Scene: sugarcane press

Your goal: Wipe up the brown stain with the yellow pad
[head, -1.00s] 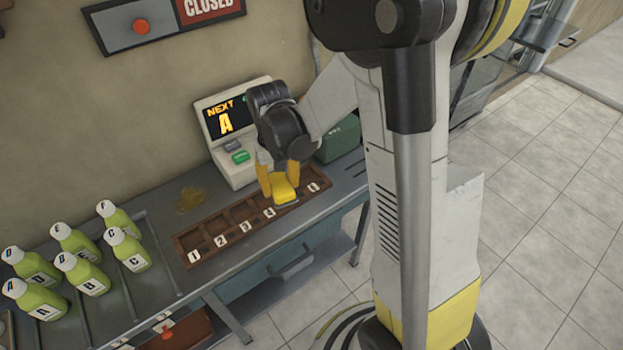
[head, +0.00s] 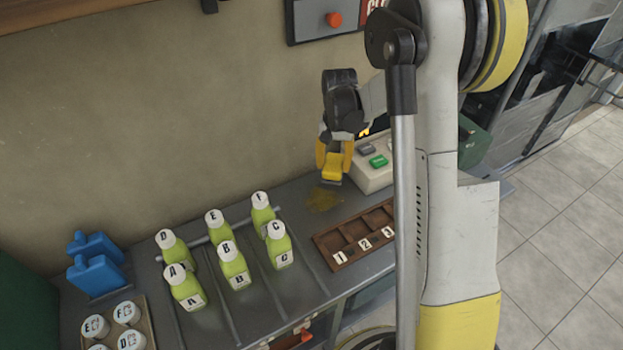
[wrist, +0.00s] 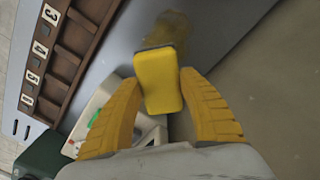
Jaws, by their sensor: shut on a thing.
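My gripper (head: 334,158) is shut on the yellow pad (head: 332,168), which has a dark underside. In the wrist view the pad (wrist: 158,80) sits between the two yellow fingers of my gripper (wrist: 160,95). The brown stain (head: 322,198) is a smeared patch on the grey counter, below the pad in the head view. In the wrist view the stain (wrist: 168,32) shows just beyond the pad's far end, and the pad covers part of the view of it. The pad appears to be held above the counter.
The wooden numbered rack (head: 355,232) lies right of the stain. The terminal with a green button (head: 376,172) stands behind it. Several green lettered bottles (head: 233,265) stand to the left. Blue containers (head: 97,277) and a tray of white-lidded cups (head: 141,313) are farther left.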

